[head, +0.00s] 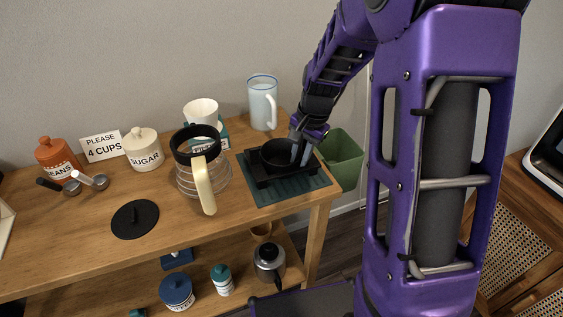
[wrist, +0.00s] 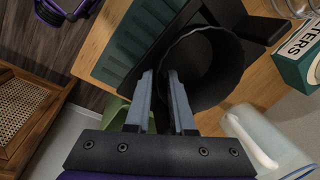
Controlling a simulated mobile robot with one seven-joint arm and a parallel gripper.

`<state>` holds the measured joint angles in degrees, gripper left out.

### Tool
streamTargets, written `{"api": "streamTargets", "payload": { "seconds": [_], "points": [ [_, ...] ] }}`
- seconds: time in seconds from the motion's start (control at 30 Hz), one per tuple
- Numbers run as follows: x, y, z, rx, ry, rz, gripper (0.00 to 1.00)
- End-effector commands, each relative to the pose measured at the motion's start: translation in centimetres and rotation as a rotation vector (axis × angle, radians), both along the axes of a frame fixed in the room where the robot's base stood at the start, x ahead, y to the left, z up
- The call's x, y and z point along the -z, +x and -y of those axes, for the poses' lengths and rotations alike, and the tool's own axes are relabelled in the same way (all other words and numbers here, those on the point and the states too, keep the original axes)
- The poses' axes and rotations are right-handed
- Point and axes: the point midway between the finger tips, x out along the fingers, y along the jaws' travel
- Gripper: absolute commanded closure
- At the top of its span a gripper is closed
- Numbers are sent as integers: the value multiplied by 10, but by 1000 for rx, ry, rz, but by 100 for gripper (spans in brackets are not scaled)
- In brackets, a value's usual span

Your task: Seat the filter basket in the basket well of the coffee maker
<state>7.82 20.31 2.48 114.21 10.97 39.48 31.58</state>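The filter basket (head: 276,159) is a round, open black cup. It shows in the wrist view (wrist: 213,80) with its mouth toward the camera. My gripper (head: 299,150) is at the basket's right side; in the wrist view the gripper's fingers (wrist: 160,75) appear closed on its near edge, one on each side. The low black coffee maker (head: 264,184) stands on a green mat. The basket is over or in its top. The basket hides the well, so I cannot tell whether it touches the bottom.
A carafe (head: 203,178) with black collar and cream handle stands left of the mat (head: 283,190). A black lid (head: 135,219) lies at front left. A green bin (head: 345,160) stands beyond the table's right edge.

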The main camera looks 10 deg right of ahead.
Motion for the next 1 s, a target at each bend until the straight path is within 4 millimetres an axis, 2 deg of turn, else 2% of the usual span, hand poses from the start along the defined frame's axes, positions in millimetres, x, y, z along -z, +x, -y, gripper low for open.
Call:
{"api": "streamTargets", "payload": {
  "seconds": [0.07, 0.2, 1.0],
  "points": [
    [-1, 0, 0, 0, 0, 0, 78],
    [-1, 0, 0, 0, 0, 0, 100],
    [-1, 0, 0, 1, -1, 1, 100]
  ]
}}
